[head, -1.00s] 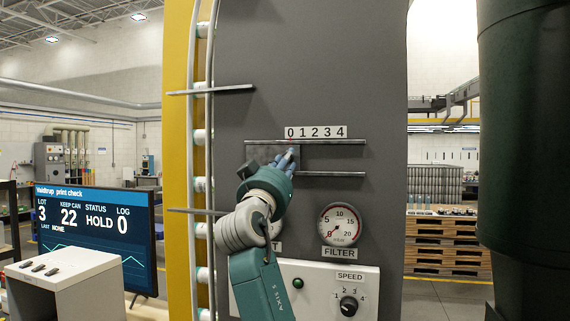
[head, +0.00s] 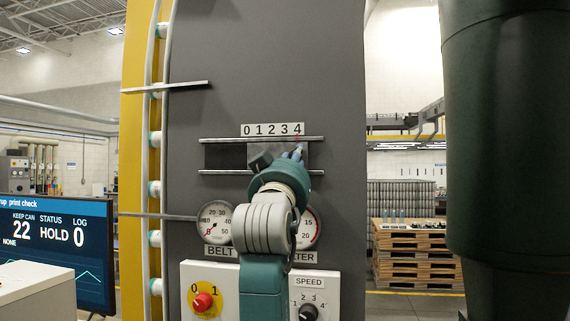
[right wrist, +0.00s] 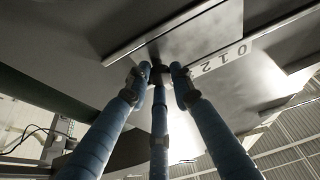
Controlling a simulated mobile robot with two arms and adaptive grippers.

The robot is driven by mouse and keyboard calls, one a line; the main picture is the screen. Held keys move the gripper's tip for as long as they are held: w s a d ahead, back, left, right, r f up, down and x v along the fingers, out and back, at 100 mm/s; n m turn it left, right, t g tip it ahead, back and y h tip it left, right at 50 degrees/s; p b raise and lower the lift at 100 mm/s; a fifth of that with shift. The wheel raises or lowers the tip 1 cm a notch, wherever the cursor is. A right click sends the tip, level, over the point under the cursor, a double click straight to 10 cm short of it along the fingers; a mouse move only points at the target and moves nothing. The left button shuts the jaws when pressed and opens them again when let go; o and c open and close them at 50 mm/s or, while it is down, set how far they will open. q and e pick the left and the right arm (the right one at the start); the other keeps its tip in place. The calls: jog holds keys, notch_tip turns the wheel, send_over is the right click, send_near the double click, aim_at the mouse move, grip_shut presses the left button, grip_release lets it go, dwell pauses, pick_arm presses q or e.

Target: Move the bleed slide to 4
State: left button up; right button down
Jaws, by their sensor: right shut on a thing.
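The bleed slide (head: 274,149) is a grey plate between two horizontal rails on the dark panel. It sits at the right part of its track, and the dark slot (head: 225,156) lies open to its left. The number scale (head: 272,129), 0 to 4, is above the upper rail. A small red mark shows just under the 4. My right gripper (head: 296,153) is at the slide, and its hand hides the lower part. In the right wrist view its blue fingers (right wrist: 158,72) close around the dark knob of the slide. My left gripper is not in view.
Below are the belt gauge (head: 214,222), the partly hidden filter gauge (head: 313,228), a red knob (head: 203,301) and the speed dial (head: 308,312). Thin bars (head: 165,88) stick out at the left. A screen (head: 60,245) stands at the lower left.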

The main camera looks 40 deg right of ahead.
jog(key=shift+d+f, duration=0.15)
jog(key=shift+f, duration=0.1)
jog(key=c, duration=1.9)
grip_release()
jog(key=shift+c, duration=0.2)
jog(key=o, duration=0.5)
jog(key=shift+c, duration=0.2)
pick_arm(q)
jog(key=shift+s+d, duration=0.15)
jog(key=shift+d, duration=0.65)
pick_arm(e)
jog(key=v, duration=1.2)
jog(key=shift+s, duration=0.15)
jog(key=shift+r, duration=0.1)
